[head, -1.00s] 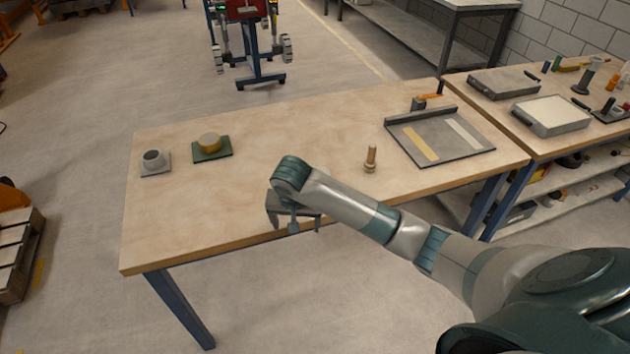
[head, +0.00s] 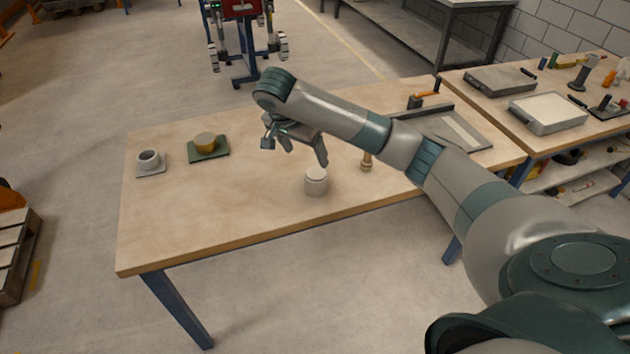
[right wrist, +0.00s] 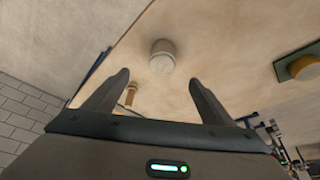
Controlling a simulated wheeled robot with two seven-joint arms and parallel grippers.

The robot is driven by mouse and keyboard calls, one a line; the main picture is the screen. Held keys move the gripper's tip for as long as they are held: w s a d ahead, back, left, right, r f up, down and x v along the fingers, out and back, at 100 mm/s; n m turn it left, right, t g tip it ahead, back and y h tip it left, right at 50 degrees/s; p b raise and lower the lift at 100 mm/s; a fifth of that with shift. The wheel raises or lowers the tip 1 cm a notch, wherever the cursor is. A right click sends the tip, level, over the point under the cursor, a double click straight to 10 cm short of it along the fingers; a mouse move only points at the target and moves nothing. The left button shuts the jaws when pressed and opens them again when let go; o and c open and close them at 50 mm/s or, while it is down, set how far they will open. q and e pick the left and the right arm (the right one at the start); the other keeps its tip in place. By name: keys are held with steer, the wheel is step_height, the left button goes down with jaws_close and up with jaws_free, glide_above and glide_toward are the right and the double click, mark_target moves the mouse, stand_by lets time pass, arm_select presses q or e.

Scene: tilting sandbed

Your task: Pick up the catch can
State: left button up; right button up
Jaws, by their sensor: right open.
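A pale, round can (head: 316,184) with a lighter top stands upright on the wooden table near its front edge; it looks like the catch can. It also shows in the right wrist view (right wrist: 162,57), just beyond and between the fingertips. My right gripper (head: 294,152) is open and empty, above and slightly left of the can in the head view, apart from it. Its two fingers are spread in the right wrist view (right wrist: 159,78). My left gripper is not in view.
A wooden peg-like piece (head: 367,162) stands right of the can. A grey cup (head: 149,158) on a pad and a yellow-topped round piece (head: 205,142) on a green pad (head: 222,151) stand left. A grey tray (head: 470,133) lies at right. The table's front left is clear.

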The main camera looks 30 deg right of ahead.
steer(key=b, duration=0.1)
glide_toward(315, 176)
steer(key=p+x, duration=0.1)
steer(key=x, duration=0.6)
steer(key=shift+d, duration=0.1)
steer(key=shift+w+d+f, duration=0.15)
steer(key=shift+f, duration=0.35)
steer(key=shift+p, duration=0.35)
